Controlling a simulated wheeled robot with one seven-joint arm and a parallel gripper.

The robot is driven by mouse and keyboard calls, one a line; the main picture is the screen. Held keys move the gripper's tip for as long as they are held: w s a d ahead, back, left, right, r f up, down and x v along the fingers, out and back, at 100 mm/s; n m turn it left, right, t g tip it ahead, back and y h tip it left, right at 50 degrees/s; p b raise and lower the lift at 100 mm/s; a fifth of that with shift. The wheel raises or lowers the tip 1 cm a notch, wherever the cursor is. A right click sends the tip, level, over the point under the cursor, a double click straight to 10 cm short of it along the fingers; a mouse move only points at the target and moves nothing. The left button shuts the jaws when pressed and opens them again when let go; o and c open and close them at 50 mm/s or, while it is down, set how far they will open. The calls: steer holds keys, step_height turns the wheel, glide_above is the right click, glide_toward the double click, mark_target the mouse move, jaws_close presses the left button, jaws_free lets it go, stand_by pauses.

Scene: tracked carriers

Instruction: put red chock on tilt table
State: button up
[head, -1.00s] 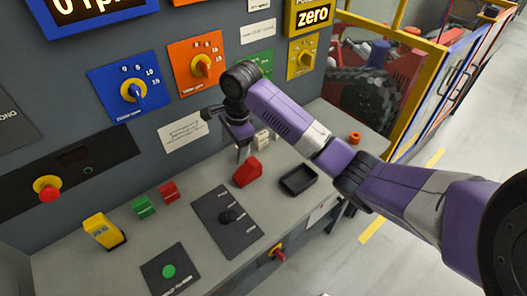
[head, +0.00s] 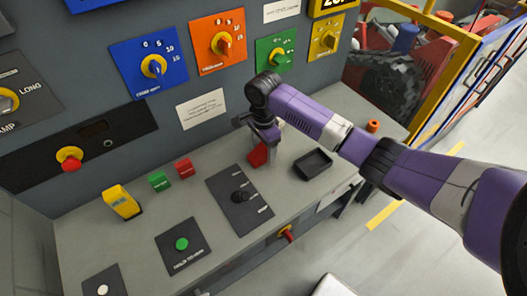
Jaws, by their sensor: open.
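The red chock (head: 258,156) is a small red wedge lying on the grey console top, left of the black tray. My gripper (head: 265,148) is down at the chock, with its jaws open. One finger shows at the chock's right side and the gripper body covers part of the chock from above. I cannot tell whether the fingers touch it. I cannot make out a tilt table in this view.
The black tray (head: 313,163) is right of the chock. The knob-covered wall (head: 190,90) rises behind.

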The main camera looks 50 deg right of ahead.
mark_target(264, 147)
jaws_close()
stand_by(0.3)
steer(key=shift+r, duration=0.1)
step_height(264, 147, up, 20)
steer(key=p, duration=0.3)
stand_by(0.4)
